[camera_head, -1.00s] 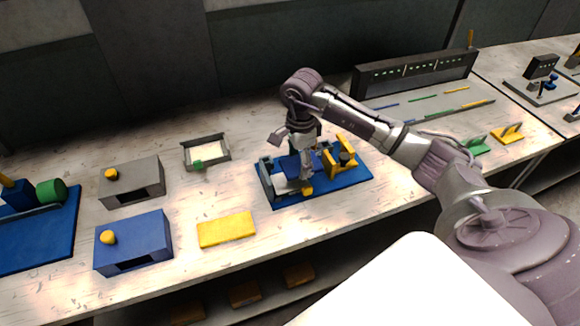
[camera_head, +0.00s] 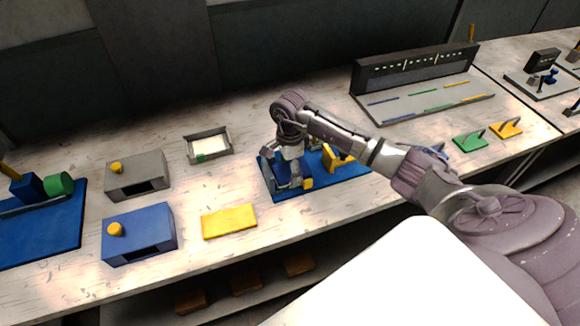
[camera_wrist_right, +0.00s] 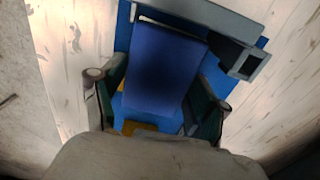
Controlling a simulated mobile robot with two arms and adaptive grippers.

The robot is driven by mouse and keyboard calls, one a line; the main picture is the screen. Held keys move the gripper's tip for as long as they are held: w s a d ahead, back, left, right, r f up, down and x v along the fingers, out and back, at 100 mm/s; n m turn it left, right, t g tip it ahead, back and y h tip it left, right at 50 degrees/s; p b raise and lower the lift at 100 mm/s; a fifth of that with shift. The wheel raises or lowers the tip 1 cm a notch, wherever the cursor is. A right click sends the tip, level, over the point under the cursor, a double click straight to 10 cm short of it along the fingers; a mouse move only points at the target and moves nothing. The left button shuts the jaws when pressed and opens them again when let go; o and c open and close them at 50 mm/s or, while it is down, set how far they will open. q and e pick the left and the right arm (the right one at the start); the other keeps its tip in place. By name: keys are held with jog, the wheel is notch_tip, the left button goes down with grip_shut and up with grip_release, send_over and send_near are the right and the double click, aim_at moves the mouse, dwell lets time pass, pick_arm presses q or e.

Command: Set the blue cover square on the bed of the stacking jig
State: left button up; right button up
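The stacking jig is a blue base (camera_head: 345,171) with grey fences (camera_wrist_right: 195,10) and a yellow bracket (camera_head: 338,159), on the bench. My right gripper (camera_head: 291,180) is low over the jig's left part. A small yellow part (camera_head: 307,183) shows beside the gripper. My left gripper is not in view.
A yellow plate (camera_head: 229,222), a blue box (camera_head: 140,240), a grey box (camera_head: 135,180) and a small grey tray (camera_head: 190,148) stand left of the jig. A dark panel rack (camera_head: 415,72) is behind right.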

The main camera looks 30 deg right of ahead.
jog(key=o, duration=0.3)
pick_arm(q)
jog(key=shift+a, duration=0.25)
pick_arm(e)
jog(key=shift+r, duration=0.5)
pick_arm(q)
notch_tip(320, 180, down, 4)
jog(key=b, duration=0.3)
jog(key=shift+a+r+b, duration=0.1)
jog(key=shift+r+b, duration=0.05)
jog(key=shift+b, duration=0.25)
pick_arm(e)
notch_tip(320, 180, up, 11)
jog(key=shift+r, duration=0.2)
